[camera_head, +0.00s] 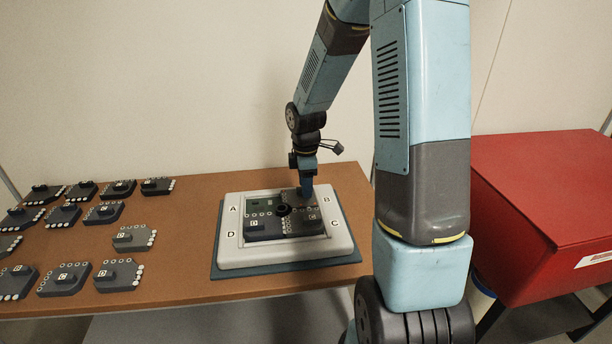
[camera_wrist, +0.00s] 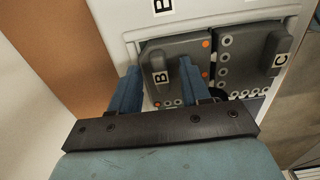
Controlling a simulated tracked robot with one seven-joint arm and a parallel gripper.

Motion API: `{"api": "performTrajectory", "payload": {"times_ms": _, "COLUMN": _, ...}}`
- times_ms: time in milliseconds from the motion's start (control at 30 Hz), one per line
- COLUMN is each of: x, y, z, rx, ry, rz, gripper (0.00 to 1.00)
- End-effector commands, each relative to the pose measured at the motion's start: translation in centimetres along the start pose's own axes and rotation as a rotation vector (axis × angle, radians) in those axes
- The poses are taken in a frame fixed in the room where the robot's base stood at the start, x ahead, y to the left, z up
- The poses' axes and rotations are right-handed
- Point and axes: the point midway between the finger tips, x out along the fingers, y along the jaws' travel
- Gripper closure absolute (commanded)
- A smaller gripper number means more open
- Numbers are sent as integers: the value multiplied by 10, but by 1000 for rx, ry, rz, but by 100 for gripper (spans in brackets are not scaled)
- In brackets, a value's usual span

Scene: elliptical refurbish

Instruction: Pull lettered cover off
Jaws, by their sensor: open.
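A dark cover lettered B (camera_wrist: 178,48) sits in the light frame (camera_wrist: 215,17), with a raised handle (camera_wrist: 158,68) bearing the letter. My gripper (camera_wrist: 159,66) is open, its blue fingers on either side of this handle; I cannot tell whether they touch it. In the head view my gripper (camera_head: 306,190) reaches down over the frame's B corner and partly hides that cover. A cover lettered C (camera_wrist: 256,58) is beside it in the frame. A cover lettered D (camera_head: 262,227) fills the front left. The A quarter (camera_head: 262,206) shows a green surface.
The frame lies on a dark mat (camera_head: 216,240) on the brown table (camera_head: 190,210). Several similar dark lettered covers (camera_head: 64,278) are spread over the table's left side. A red box (camera_head: 545,195) stands to the right. The table between covers and frame is clear.

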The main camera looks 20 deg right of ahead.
Motion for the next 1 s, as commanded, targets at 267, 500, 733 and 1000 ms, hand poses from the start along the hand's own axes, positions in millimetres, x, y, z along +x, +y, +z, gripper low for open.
{"api": "performTrajectory", "payload": {"times_ms": 267, "x": 3, "y": 0, "z": 0, "rx": 1, "ry": 0, "rz": 0, "gripper": 53}}
{"api": "performTrajectory", "payload": {"times_ms": 500, "x": 2, "y": 0, "z": 1, "rx": 2, "ry": 0, "rz": 0, "gripper": 69}}
{"api": "performTrajectory", "payload": {"times_ms": 733, "x": 2, "y": 0, "z": 1, "rx": 2, "ry": 0, "rz": 0, "gripper": 92}}
{"api": "performTrajectory", "payload": {"times_ms": 1000, "x": 2, "y": 0, "z": 1, "rx": 2, "ry": 0, "rz": 1, "gripper": 87}}
